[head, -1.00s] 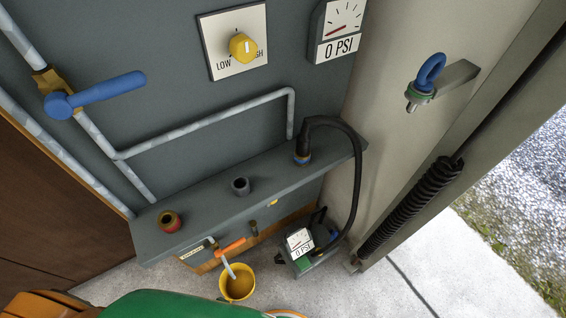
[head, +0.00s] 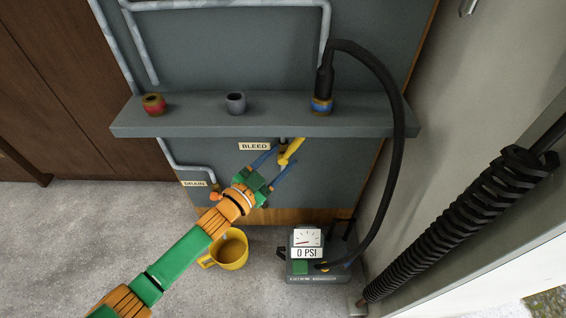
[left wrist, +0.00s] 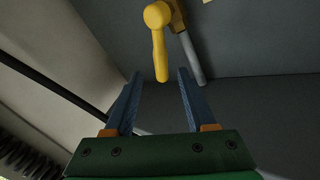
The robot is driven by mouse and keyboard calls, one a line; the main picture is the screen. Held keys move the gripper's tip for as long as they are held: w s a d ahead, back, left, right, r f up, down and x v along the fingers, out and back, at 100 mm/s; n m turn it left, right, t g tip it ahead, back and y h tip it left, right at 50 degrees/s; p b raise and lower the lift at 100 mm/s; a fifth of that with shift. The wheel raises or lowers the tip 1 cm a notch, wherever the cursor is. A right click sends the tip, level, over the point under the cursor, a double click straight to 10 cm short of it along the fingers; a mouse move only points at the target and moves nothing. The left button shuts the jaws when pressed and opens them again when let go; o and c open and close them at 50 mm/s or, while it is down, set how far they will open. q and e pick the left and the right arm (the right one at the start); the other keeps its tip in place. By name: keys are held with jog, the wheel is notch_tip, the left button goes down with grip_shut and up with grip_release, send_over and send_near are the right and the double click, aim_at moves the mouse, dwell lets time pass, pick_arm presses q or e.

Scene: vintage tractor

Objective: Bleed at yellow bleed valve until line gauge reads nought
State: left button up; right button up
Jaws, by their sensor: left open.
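The yellow bleed valve lever (head: 292,151) is under the shelf, beside the BLEED label (head: 255,146). In the left wrist view the lever (left wrist: 159,45) hangs down, with its lower end at the gap between my fingertips. My left gripper (head: 282,157) is open, its blue fingers on either side of the lever's line. The fingers (left wrist: 159,75) hold nothing, and I cannot tell whether they touch the lever. A gauge (head: 306,239) on the small floor unit reads 0 PSI. I cannot tell if it is the line gauge. My right gripper is not in view.
The shelf (head: 190,120) above carries a red-capped fitting (head: 154,104), a grey fitting (head: 236,103) and a black hose (head: 396,130). A yellow bucket (head: 237,248) stands below my left arm. The DRAIN label (head: 195,183) is left of it. Floor at left is clear.

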aim_at(294, 146)
pick_arm(q)
jog(key=shift+d+r, duration=0.15)
jog(key=shift+d, duration=0.05)
jog(key=b+x, duration=0.2)
jog(key=x, duration=0.4)
jog(key=shift+w+d+b, duration=0.15)
jog(key=shift+w+b, duration=0.25)
jog(key=shift+r, duration=0.1)
jog(key=c, duration=0.8)
grip_shut()
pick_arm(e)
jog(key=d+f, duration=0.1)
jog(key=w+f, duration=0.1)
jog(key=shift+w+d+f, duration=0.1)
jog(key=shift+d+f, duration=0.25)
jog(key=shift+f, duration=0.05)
